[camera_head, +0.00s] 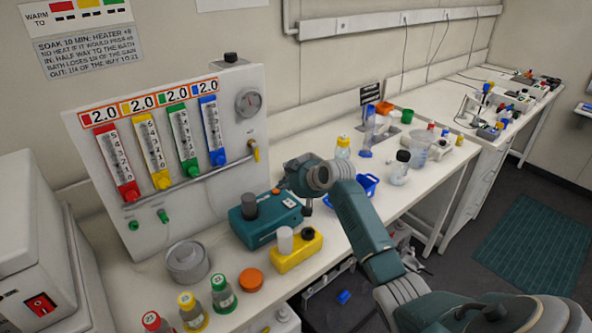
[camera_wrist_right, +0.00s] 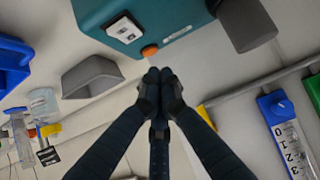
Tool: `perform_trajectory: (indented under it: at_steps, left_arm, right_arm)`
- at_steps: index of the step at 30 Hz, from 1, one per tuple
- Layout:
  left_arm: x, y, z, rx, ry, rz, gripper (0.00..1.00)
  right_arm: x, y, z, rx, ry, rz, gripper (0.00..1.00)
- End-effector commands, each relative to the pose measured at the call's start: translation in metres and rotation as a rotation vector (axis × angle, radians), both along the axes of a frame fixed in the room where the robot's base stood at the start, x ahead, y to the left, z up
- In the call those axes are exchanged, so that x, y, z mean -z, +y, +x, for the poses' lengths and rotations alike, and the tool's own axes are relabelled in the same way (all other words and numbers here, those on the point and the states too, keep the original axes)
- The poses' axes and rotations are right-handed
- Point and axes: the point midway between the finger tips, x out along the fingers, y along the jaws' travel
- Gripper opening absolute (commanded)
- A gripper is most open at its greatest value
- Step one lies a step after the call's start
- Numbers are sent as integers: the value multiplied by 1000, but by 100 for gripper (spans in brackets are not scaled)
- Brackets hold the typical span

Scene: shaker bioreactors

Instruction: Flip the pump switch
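A teal box (camera_head: 258,228) with a grey cylinder on top stands on the bench, in front of the flowmeter panel; it looks like the pump. My right gripper (camera_head: 279,187) is just behind and above the box's right end. In the wrist view its fingertips (camera_wrist_right: 160,76) are together, near the orange knob, with nothing seen between them. Contact cannot be told. My left gripper is not in view.
A yellow block (camera_head: 295,257) stands in front of the teal box. Capped bottles (camera_head: 222,297) and a grey round pot (camera_head: 187,262) stand nearer. The flowmeter panel (camera_head: 237,130) rises behind. A white machine (camera_head: 35,245) with a red rocker switch (camera_head: 41,305) is at left.

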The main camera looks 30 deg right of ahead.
Motion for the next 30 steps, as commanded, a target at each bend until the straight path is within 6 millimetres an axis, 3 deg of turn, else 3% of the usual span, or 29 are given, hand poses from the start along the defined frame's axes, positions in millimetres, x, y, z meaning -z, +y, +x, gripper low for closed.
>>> perform_trajectory:
  at_steps: [1, 3, 15, 21, 30]
  left_arm:
    - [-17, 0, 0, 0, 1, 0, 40]
    - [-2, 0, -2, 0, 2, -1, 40]
    - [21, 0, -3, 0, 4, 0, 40]
    - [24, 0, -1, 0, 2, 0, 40]
    - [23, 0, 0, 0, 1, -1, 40]
  right_arm:
    - [-18, 1, 2, 1, 0, -1, 0]
    - [-17, 0, -5, 1, -1, -4, 0]
    - [-74, -3, -50, 2, -1, -3, 0]
    - [-86, -3, -59, 1, 1, 0, 0]
    - [-87, -3, -60, 1, 2, 1, 0]
